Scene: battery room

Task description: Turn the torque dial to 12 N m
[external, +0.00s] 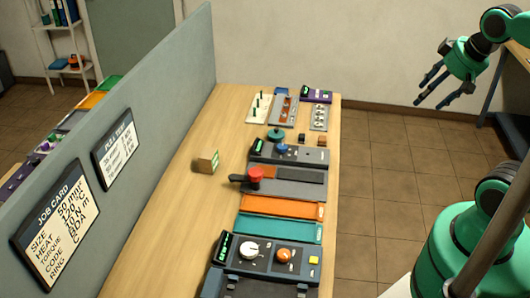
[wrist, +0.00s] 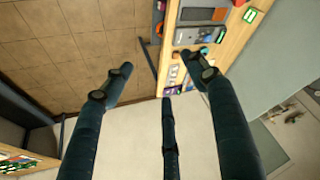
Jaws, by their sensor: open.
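My gripper (external: 432,95) is open and empty, high over the floor to the right of the bench. Its spread fingers also show in the wrist view (wrist: 158,75). On the bench, a blue-grey unit (external: 262,270) at the near end has a white dial (external: 249,250) and an orange dial (external: 284,255). Farther back, a grey unit (external: 300,153) with a green display carries a teal knob (external: 275,134). I cannot tell which of these is the torque dial, and no setting is readable. A job card (external: 60,225) on the partition has a TORQUE line; its value is unclear.
The wooden bench (external: 160,235) runs along a grey partition (external: 130,75). On it are a red-knobbed lever device (external: 255,175), orange and teal trays (external: 280,207), a small cardboard box (external: 207,160) and small racks at the far end. The tiled floor (external: 385,200) beside the bench is clear.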

